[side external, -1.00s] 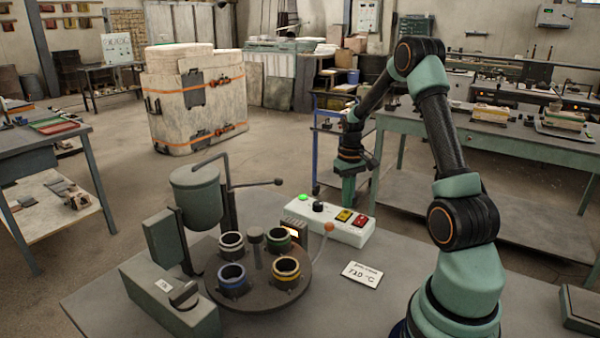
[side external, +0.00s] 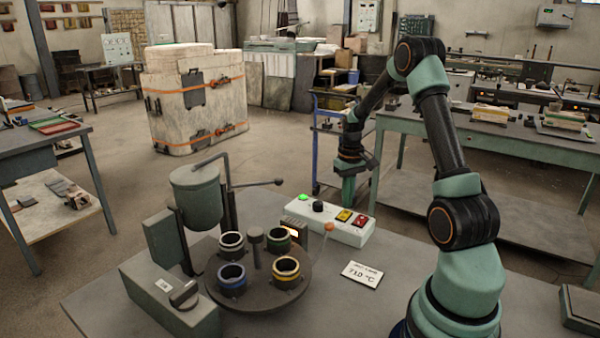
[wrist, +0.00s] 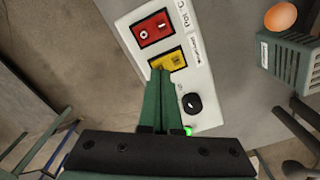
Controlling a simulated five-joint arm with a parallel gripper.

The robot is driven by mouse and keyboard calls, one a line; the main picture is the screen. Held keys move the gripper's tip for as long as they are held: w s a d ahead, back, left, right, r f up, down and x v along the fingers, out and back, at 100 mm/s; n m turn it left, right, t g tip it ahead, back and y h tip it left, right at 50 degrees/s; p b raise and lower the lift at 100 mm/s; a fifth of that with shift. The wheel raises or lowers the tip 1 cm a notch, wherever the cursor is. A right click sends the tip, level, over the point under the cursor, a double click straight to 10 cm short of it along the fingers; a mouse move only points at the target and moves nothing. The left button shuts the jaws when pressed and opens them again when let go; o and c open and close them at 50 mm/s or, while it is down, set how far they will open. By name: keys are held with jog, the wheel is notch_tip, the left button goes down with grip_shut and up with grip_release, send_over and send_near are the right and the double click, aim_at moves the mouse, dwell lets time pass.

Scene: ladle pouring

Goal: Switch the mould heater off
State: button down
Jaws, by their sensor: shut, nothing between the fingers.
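A white control box (side external: 330,221) lies on the grey table. It carries a green lit lamp (side external: 304,197), a black knob (side external: 318,206), a yellow switch (side external: 344,215) and a red switch (side external: 360,221). In the wrist view the red switch (wrist: 152,28) is fully visible, with O and I marks. My gripper (side external: 348,203) is shut and empty, pointing down at the box. In the wrist view its fingertips (wrist: 161,72) overlap the yellow switch (wrist: 168,60) and hide part of it. I cannot tell whether they touch it. The small labels are too blurred to read fully.
A round turntable (side external: 258,300) with several ringed cups stands left of the box, beside a green pot (side external: 196,197) with a lever. A temperature card (side external: 362,274) lies on clear tabletop.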

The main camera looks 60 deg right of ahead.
aim_at(345, 212)
jog(key=shift+f, duration=0.9)
dwell(0.5)
jog(key=shift+r, duration=3.5)
jog(key=w+a+r+n+t+h, duration=0.1)
jog(key=a+r+n, duration=0.1)
jog(key=a+r, duration=0.45)
jog(key=w+a+r+n+t, duration=0.15)
jog(key=a+r, duration=0.25)
jog(key=a, duration=0.6)
jog(key=s+a+r+n+t, duration=0.1)
jog(key=s+a, duration=0.2)
jog(key=a, duration=0.4)
jog(key=s+a+r+n+t+y, duration=0.1)
jog(key=s+a+t, duration=0.1)
jog(key=a, duration=0.5)
jog(key=shift+s, duration=0.75)
